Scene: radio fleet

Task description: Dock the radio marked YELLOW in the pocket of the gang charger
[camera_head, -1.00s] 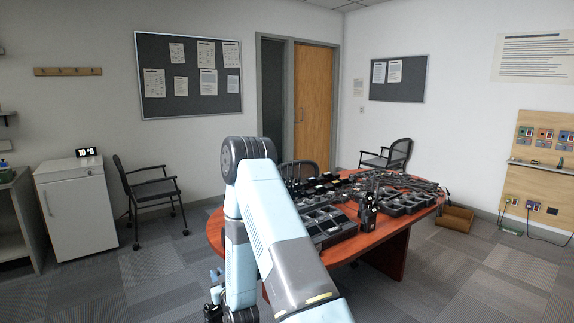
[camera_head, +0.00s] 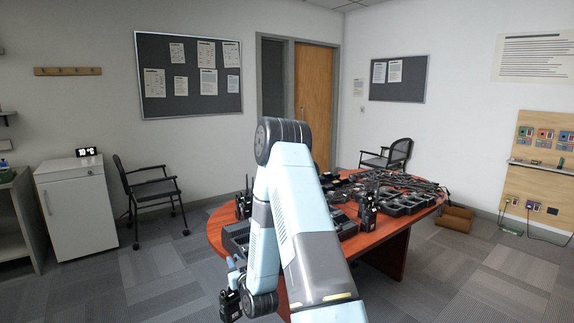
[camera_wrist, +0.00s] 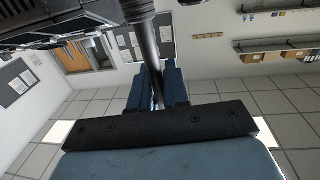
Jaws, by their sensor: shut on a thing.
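My gripper (camera_wrist: 160,82) is shut on a black rod, which looks like the antenna of a dark radio (camera_wrist: 72,14). The radio body fills the upper left of the wrist view, and its colour mark cannot be seen. In the head view the radio (camera_head: 230,304) hangs upright below my gripper (camera_head: 236,277), at the lower left, off the table's near left edge. A dark pocketed unit (camera_head: 236,238), which may be the gang charger, lies at the table's left end, partly behind my arm. Which pocket is free cannot be told.
The red-brown table (camera_head: 385,238) is crowded with dark trays and cables. One radio (camera_head: 368,197) stands upright at its near side, another (camera_head: 243,205) at its left. Chairs stand behind the table and at the left. Carpet is clear at the left.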

